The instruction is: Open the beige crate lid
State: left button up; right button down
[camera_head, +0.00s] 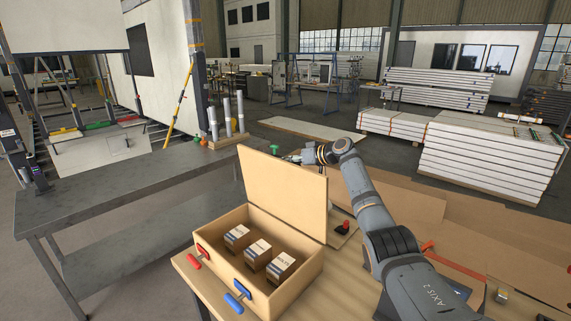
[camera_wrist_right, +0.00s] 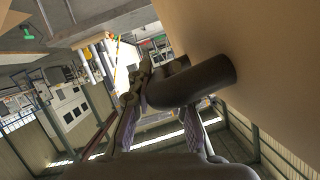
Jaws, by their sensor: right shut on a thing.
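The beige crate (camera_head: 235,281) stands on a wooden bench with its lid (camera_head: 284,188) raised, close to upright at the back edge. Three small labelled boxes (camera_head: 258,252) lie inside it. A red latch handle (camera_head: 194,258) and a blue latch handle (camera_head: 238,296) are on its front. My right gripper (camera_wrist_right: 152,92) is shut on the dark curved handle (camera_wrist_right: 205,82) on the lid's outer face. In the head view its arm reaches in from the right, and the lid partly hides the gripper. My left gripper is not in view.
A grey metal table (camera_head: 110,190) stands to the left, with metal cylinders (camera_head: 227,116) on a wooden block at its far end. Cardboard sheets (camera_head: 470,215) lie on the right. A red-and-black item (camera_head: 344,227) sits just right of the crate.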

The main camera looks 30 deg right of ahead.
jog(key=shift+f, duration=0.1)
jog(key=c, duration=1.3)
grip_release()
jog(key=shift+o, duration=0.2)
jog(key=v, duration=1.2)
